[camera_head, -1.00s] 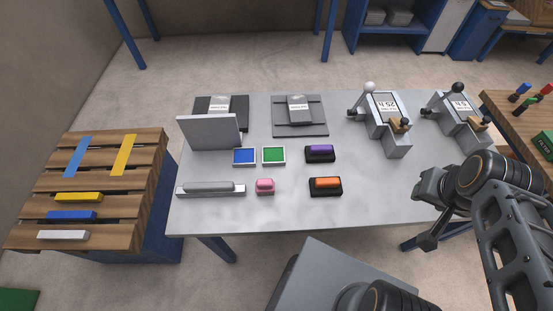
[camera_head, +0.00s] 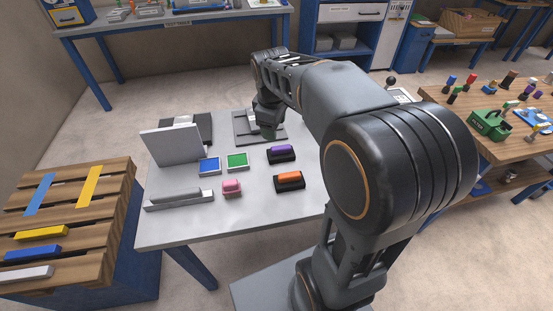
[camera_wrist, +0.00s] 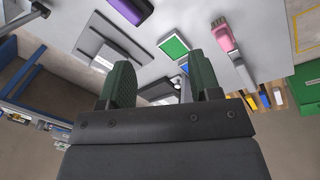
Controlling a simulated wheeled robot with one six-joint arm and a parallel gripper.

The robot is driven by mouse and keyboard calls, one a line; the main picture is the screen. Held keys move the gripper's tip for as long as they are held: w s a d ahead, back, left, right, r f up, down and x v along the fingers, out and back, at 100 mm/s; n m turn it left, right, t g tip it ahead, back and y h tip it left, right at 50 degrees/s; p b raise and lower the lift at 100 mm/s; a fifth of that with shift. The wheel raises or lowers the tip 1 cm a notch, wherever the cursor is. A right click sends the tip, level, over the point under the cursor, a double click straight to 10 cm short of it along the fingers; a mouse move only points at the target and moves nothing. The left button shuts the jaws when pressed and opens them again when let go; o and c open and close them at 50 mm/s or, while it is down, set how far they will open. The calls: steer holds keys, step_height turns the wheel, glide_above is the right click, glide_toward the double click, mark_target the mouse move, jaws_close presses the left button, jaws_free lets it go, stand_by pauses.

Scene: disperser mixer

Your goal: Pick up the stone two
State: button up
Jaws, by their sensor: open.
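A grey labelled block (camera_head: 251,121), which may be stone two, lies on a grey square plate (camera_head: 243,139) at the back of the table. My arm partly hides it, and its label cannot be read. My gripper (camera_head: 268,131) is over the right part of that plate, by the block. In the wrist view my gripper (camera_wrist: 160,85) shows two green fingers standing apart, with nothing clearly held between them. The plate also shows there (camera_wrist: 108,45), to the left of the fingers. Another labelled block (camera_head: 182,121) lies on a dark plate farther left.
A grey upright panel (camera_head: 170,146) stands at the left of the table (camera_head: 230,220). A blue pad (camera_head: 209,166), green pad (camera_head: 236,161), pink block (camera_head: 231,187), purple block (camera_head: 281,152) and orange block (camera_head: 289,178) lie in front. A wooden pallet (camera_head: 70,215) stands left.

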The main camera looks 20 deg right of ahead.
steer(key=w+d+f+n+g+b, duration=0.2)
steer(key=w+d+f+n, duration=0.3)
steer(key=w, duration=0.4)
steer(key=n, duration=0.2)
glide_above(281, 147)
steer(key=a, duration=0.1)
steer(key=shift+h, duration=0.3)
steer(key=f, duration=0.7)
steer(key=shift+w+f, duration=0.25)
steer(key=shift+f, duration=0.1)
steer(key=shift+s+d+f, duration=0.1)
steer(key=shift+d+f, duration=0.1)
steer(key=shift+f, duration=0.9)
steer(key=shift+s+d+f, duration=0.1)
steer(key=shift+d+f, duration=0.05)
steer(key=shift+f, duration=1)
steer(key=shift+d+f, duration=0.2)
steer(key=shift+f, duration=0.9)
jaws_close()
